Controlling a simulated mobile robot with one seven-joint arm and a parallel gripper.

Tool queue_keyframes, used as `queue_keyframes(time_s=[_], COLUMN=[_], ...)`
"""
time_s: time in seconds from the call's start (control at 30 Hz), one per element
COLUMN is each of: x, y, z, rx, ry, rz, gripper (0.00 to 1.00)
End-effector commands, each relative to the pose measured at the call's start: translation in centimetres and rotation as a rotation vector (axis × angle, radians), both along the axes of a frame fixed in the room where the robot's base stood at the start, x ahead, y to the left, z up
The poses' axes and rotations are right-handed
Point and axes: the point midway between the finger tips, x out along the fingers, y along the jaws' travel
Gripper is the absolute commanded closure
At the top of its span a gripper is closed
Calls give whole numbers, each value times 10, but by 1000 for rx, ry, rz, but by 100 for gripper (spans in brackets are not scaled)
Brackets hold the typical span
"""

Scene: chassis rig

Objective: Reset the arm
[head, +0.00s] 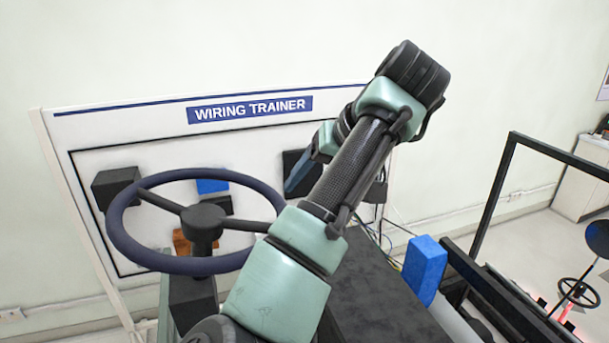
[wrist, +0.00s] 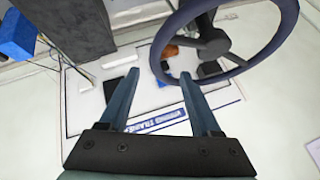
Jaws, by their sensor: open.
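My arm rises across the middle of the head view, its elbow up high in front of the white wall. In the head view one finger (head: 299,178) shows behind my forearm; the rest of the gripper is mostly hidden. The gripper is in front of the Wiring Trainer board (head: 80,125), to the right of the steering wheel (head: 120,240). I cannot tell its exact distance from the board.
The dark blue wheel also shows in the wrist view (wrist: 285,30). Black boxes (head: 117,186) and a blue block (head: 212,186) are on the board. A larger blue block (head: 425,268) stands right of the dark console (head: 375,300). A black frame (head: 495,190) stands further right.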

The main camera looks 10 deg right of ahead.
Motion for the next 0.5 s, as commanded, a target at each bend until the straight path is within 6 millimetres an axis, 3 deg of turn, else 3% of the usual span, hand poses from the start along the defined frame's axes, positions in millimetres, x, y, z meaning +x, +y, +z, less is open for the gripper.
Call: queue_keyframes(time_s=[0.07, 0.2, 0.27, 0.33, 0.4, 0.5], x=[1, 8, 8, 5, -3, -22], y=[-8, -51, -71, -85, -87, -68], z=[-6, -18, -14, -1, 18, 49], rx=[-20, -156, -238, -332, -411, -487], ry=[-18, -168, -278, -431, -597, -855], rz=[-31, -214, -307, -399, -463, -507], gripper=[36, 36, 36, 36, 36, 36])
